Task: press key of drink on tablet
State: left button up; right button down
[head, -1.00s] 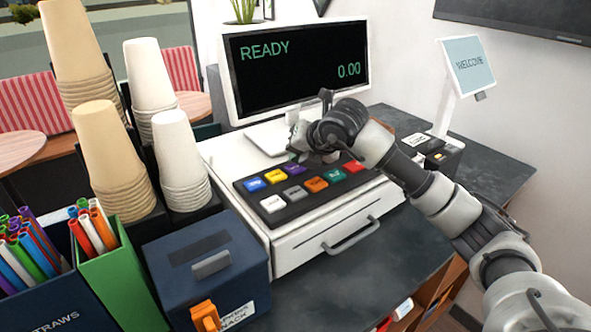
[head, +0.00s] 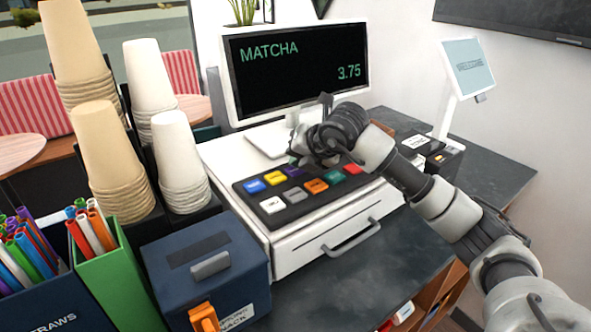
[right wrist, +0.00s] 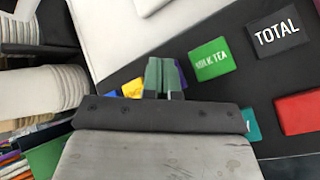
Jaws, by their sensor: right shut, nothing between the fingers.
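The black keypad (head: 318,199) with coloured drink keys lies on the white cash drawer unit. The register screen (head: 296,65) behind it reads "MATCHA 3.75". My right gripper (head: 298,158) is shut and empty, pointing down over the keypad's back row, near the purple key (head: 292,170). In the right wrist view its fingertips (right wrist: 164,78) are together among the keys, beside the green "MILK TEA" key (right wrist: 211,60) and the yellow key (right wrist: 132,88). The black "TOTAL" key (right wrist: 277,34) is farther right. I cannot tell whether the fingertips touch a key. My left gripper is not in view.
Stacked paper cups (head: 180,165) stand left of the register. A dark blue box (head: 205,262) and a green straw holder (head: 119,279) stand in front of them. A tilted customer display (head: 469,66) stands at right. The dark counter (head: 410,243) is clear right of the drawer.

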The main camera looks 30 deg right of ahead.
jog(key=shift+f, duration=0.15)
dwell(0.3)
jog(key=shift+r+p, duration=0.35)
jog(key=shift+r, duration=0.55)
jog(key=shift+r+p, duration=1.55)
jog(key=shift+r, duration=1)
jog(key=shift+f, duration=0.1)
